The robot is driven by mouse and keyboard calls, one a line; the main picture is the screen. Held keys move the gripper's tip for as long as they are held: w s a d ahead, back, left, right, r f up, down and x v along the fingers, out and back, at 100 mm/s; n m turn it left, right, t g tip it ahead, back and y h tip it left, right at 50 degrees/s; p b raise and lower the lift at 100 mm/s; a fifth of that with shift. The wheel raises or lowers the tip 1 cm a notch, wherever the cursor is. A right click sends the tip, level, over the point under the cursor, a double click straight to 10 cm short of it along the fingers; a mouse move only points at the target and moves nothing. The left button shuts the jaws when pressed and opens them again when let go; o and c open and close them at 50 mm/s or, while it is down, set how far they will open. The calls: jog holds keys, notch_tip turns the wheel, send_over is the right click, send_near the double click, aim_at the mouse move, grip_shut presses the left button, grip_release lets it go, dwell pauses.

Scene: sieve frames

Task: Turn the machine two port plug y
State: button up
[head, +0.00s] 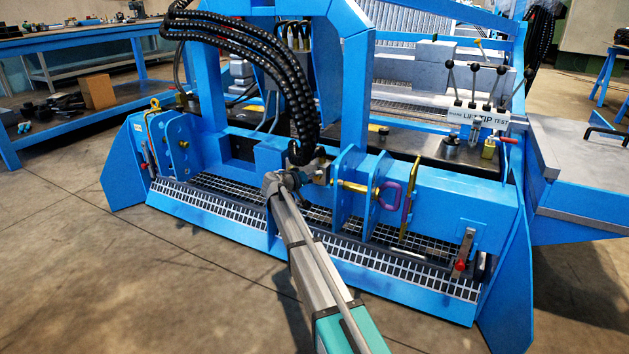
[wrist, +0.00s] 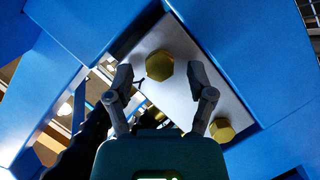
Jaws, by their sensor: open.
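In the wrist view a brass hexagonal plug (wrist: 159,65) sits on a pale metal block (wrist: 178,98). A second brass hex plug (wrist: 222,130) sits lower right on the same block. My gripper (wrist: 160,80) is open, with one finger on each side of the upper plug in the picture. I cannot tell whether the fingers touch it. Nothing shows held between them. In the head view my gripper (head: 287,181) is at the middle of the blue machine frame (head: 355,90), just below the black hoses. The plugs are not clear there. No label tells which plug is "y".
Black ribbed hoses (head: 290,90) hang just above my gripper. To the right are blue upright plates (head: 347,200), a purple handle (head: 389,195) and a yellow lever (head: 410,200). A grating (head: 225,205) lies below. Open floor (head: 130,270) is at the front left.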

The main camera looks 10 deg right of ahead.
jog(key=shift+w+d, duration=0.15)
grip_shut()
dwell(0.4)
